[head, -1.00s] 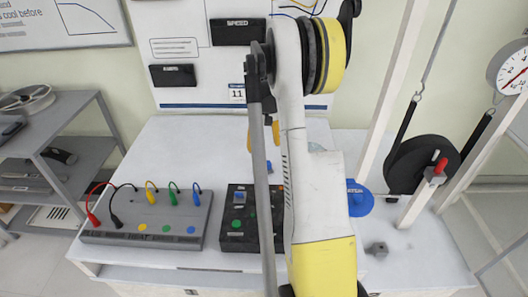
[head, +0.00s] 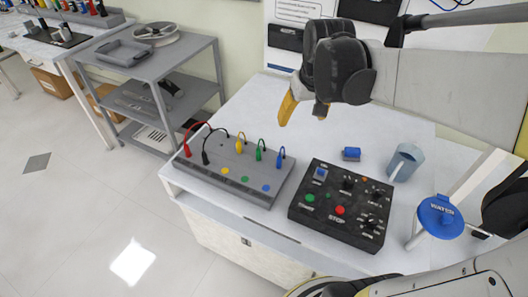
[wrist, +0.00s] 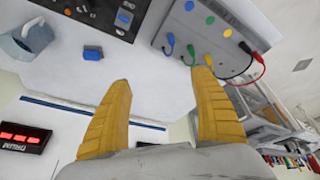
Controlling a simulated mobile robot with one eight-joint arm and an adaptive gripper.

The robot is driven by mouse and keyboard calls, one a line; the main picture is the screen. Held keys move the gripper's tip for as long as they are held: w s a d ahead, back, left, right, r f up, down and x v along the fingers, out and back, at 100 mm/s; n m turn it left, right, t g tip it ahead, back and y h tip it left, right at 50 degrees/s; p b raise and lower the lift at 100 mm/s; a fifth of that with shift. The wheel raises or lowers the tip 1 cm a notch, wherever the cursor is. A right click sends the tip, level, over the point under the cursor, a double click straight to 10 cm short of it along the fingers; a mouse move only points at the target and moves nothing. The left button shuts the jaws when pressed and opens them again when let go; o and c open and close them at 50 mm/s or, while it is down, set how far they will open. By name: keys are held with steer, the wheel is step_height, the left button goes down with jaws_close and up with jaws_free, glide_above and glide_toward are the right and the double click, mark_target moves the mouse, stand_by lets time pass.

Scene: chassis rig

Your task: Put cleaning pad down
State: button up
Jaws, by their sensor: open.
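A small blue block (head: 351,154), which looks like the cleaning pad, lies on the white bench (head: 240,112) between the black control box and the grey cup. The block also shows in the wrist view (wrist: 92,53), upper left, clear of the fingers. My gripper (head: 303,112) is above the back of the bench, to the left of the block and apart from it. Its yellow fingers (wrist: 164,115) are spread wide with nothing between them.
A grey panel with coloured plugs (head: 235,170) and a black control box (head: 340,205) stand along the front. A grey-blue cup (head: 404,162) and a blue disc (head: 440,216) are to the right. A grey shelf (head: 150,85) stands left. Bench space behind the panel is clear.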

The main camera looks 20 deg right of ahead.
steer(key=s+a+f+n+t+y, duration=0.1)
steer(key=s+a+n+t, duration=0.1)
steer(key=s+a, duration=0.8)
steer(key=a+t, duration=0.1)
steer(key=a, duration=0.2)
steer(key=shift+s+a, duration=0.25)
steer(key=shift+a, duration=0.15)
